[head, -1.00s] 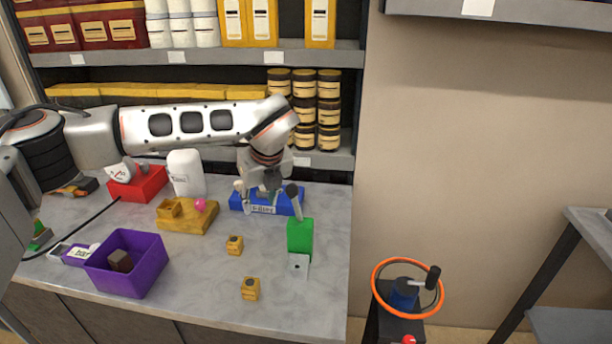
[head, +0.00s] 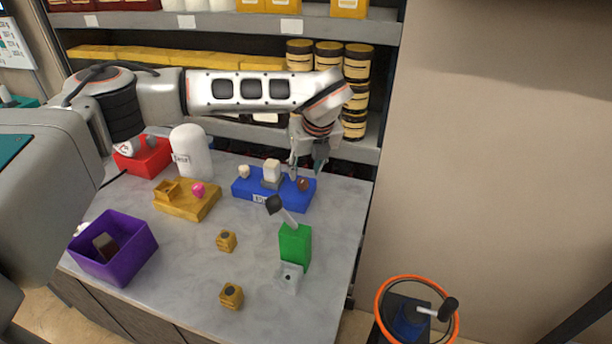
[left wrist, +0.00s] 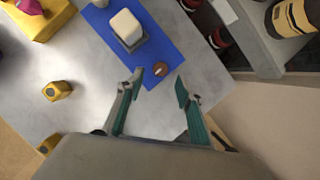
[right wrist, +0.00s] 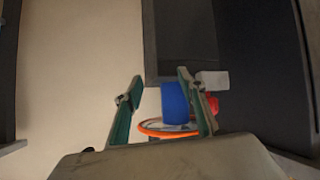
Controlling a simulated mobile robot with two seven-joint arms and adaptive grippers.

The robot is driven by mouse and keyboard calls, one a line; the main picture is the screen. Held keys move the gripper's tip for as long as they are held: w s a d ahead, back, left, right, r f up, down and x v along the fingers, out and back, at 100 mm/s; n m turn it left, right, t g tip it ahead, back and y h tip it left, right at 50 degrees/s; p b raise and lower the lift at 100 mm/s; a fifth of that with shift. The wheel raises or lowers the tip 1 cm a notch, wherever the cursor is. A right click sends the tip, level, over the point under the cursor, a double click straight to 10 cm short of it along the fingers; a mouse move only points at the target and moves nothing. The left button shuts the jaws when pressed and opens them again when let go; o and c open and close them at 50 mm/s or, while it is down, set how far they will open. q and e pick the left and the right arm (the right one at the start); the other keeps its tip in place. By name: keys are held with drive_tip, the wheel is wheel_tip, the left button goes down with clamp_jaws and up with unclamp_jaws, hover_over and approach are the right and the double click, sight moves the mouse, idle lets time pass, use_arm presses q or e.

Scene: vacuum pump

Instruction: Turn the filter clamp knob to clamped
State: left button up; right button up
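The blue filter base (head: 245,187) lies near the back of the table and carries an upright white block (head: 272,170). A small round brown knob (head: 303,184), likely the filter clamp knob, sits at its right end. In the left wrist view the knob (left wrist: 160,69) shows a pale mark on top. My left gripper (head: 309,166) is above and slightly behind the knob. In the left wrist view its fingers (left wrist: 160,84) are open, with the knob just beyond the tips and no visible contact. My right gripper (right wrist: 160,83) is open and empty, away from the table.
A green block with a black-tipped lever (head: 295,246) stands in front of the blue base. A yellow base (head: 205,208), white cylinder (head: 191,152), red box (head: 148,157) and purple bin (head: 112,262) lie left. Shelves stand behind. An orange ring (head: 380,297) stands right, off the table.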

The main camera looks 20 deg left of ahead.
sight(303, 180)
use_arm(q)
drive_tip(key=shift+x, duration=2.7)
drive_tip(key=shift+r, duration=0.1)
clamp_jaws()
